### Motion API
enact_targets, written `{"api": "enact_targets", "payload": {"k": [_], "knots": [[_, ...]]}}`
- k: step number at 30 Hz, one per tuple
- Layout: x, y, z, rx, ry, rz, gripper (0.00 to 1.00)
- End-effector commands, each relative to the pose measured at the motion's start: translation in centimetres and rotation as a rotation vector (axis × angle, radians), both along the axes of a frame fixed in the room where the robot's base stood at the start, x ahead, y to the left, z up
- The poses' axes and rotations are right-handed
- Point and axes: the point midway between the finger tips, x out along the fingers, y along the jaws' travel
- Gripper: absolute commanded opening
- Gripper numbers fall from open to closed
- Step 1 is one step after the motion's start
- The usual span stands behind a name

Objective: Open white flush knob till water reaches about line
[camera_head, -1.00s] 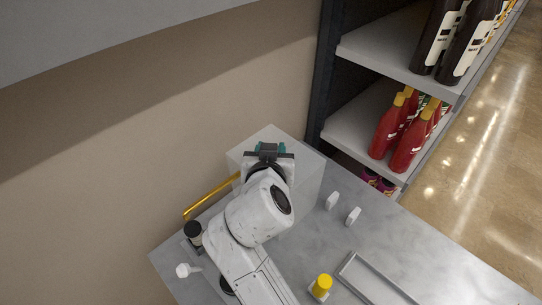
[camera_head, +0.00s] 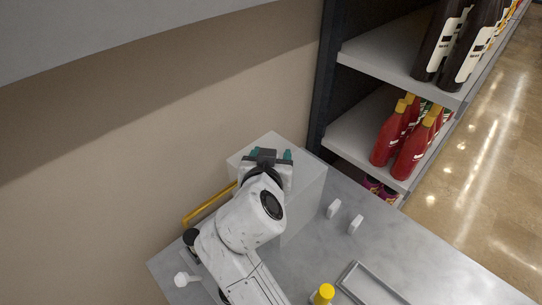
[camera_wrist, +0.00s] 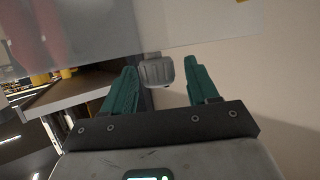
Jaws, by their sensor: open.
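My gripper (camera_head: 270,156) is open, its two teal fingers spread over the top of a pale translucent box (camera_head: 308,184) on the table. In the wrist view, a small grey rounded piece (camera_wrist: 157,72) shows between the open fingers, apart from both; I cannot tell whether it is the white flush knob. The clear box wall (camera_wrist: 200,22) crosses the top of that view. A white knob-like piece (camera_head: 181,279) lies at the table's left edge in the head view. I cannot make out a water level or a line.
A yellow pipe (camera_head: 205,206) runs beside the box along the wall. Two small white blocks (camera_head: 333,208) (camera_head: 355,224), a yellow-capped bottle (camera_head: 323,293) and a grey tray (camera_head: 372,285) are on the table. Shelves with red bottles (camera_head: 411,150) stand behind right.

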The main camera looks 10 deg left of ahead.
Motion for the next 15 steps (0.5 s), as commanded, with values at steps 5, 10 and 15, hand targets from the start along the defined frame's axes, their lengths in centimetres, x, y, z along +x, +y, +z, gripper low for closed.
{"api": "enact_targets", "payload": {"k": [5, 10, 15], "knots": [[-0.1, 0.0, 0.0, 0.000, 0.001, -0.001, 0.59], [-1.2, 0.1, 0.4, 0.000, -0.001, 0.001, 0.59], [-4.1, 0.1, 1.5, 0.002, -0.001, 0.002, 0.59]]}}
